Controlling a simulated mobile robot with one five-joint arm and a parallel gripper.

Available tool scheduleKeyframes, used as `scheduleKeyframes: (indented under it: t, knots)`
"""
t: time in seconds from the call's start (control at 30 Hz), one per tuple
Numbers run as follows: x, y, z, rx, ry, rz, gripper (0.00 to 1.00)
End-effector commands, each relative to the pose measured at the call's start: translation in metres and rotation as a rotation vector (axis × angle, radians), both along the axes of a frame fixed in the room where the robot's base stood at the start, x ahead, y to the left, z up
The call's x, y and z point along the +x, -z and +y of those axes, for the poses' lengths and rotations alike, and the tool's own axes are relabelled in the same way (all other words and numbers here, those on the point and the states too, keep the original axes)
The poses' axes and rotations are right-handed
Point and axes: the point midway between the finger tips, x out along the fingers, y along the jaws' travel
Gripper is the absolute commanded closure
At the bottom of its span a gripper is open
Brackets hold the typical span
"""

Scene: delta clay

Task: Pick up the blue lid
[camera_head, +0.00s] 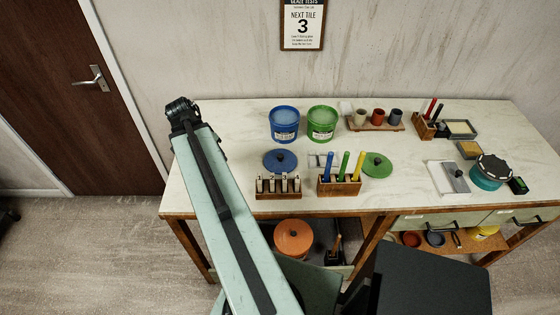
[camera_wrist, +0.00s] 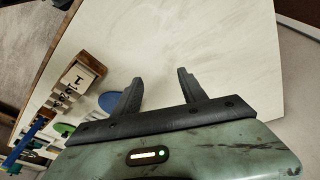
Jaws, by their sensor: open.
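The blue lid (camera_head: 280,160) is a flat round disc with a dark knob. In the wrist view the blue lid (camera_wrist: 109,102) shows left of my gripper, partly hidden by a finger. My gripper (camera_wrist: 161,78) is open and empty, its two dark fingers apart over bare table. In the head view my arm reaches up at the left end of the table, and its end (camera_head: 183,112) is left of the blue lid; the fingers cannot be made out there.
The table's left end (camera_head: 225,120) is bare.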

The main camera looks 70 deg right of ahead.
Motion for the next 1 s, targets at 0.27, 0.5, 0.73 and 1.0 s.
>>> scheduleKeyframes:
  t: [0.27,0.5,0.73,1.0]
  knots:
    - [-0.15,-0.004,-0.105,-0.146,0.597,-0.034,0.51]
    - [-0.166,-0.002,-0.114,-0.165,0.659,-0.036,0.51]
    - [-0.171,0.022,-0.12,-0.164,0.656,-0.038,0.51]
    - [-0.174,0.041,-0.127,-0.164,0.655,-0.038,0.51]
